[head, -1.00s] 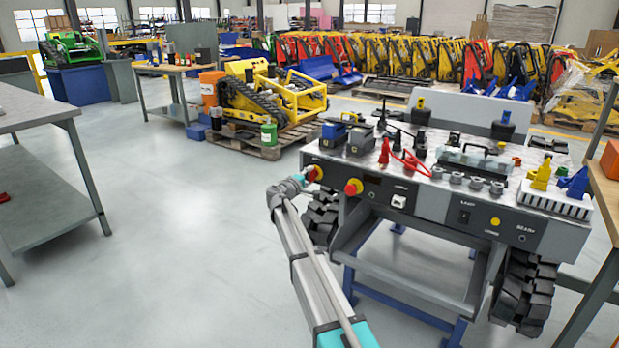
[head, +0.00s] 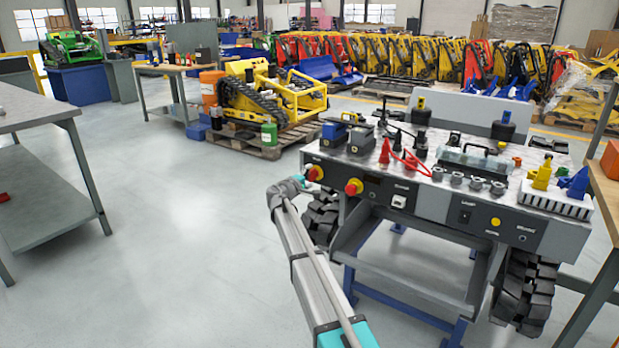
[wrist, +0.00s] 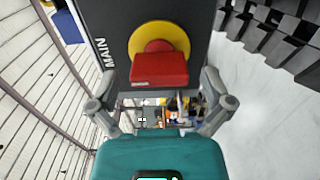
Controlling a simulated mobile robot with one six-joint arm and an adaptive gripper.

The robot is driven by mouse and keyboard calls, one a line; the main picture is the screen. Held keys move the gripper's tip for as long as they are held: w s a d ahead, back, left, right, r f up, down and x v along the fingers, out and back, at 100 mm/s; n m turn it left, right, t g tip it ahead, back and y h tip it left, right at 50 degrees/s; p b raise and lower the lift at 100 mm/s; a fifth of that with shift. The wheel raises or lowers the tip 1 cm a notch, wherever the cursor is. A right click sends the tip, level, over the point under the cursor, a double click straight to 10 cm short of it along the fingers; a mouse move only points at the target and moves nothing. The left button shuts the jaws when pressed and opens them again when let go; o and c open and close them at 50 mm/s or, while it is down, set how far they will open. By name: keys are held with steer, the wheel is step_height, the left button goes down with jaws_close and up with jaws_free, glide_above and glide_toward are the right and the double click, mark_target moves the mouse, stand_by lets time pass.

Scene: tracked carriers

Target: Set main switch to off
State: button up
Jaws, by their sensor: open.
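The main switch (wrist: 160,66) is a red handle on a round yellow plate, on a dark panel with the label MAIN beside it in the wrist view. Whether a fingertip touches the handle I cannot tell. In the head view the gripper's fingers are too small to make out.
The carrier's panel (head: 427,203) also has a second red knob on yellow (head: 354,187), a white switch (head: 399,201) and a yellow button (head: 495,222). A black track (head: 320,217) is just below the main switch. Open floor (head: 190,230) lies to the left.

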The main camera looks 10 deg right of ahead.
steer(key=shift+s+a, duration=0.1)
steer(key=v, duration=1.1)
steer(key=shift+s+a, duration=0.25)
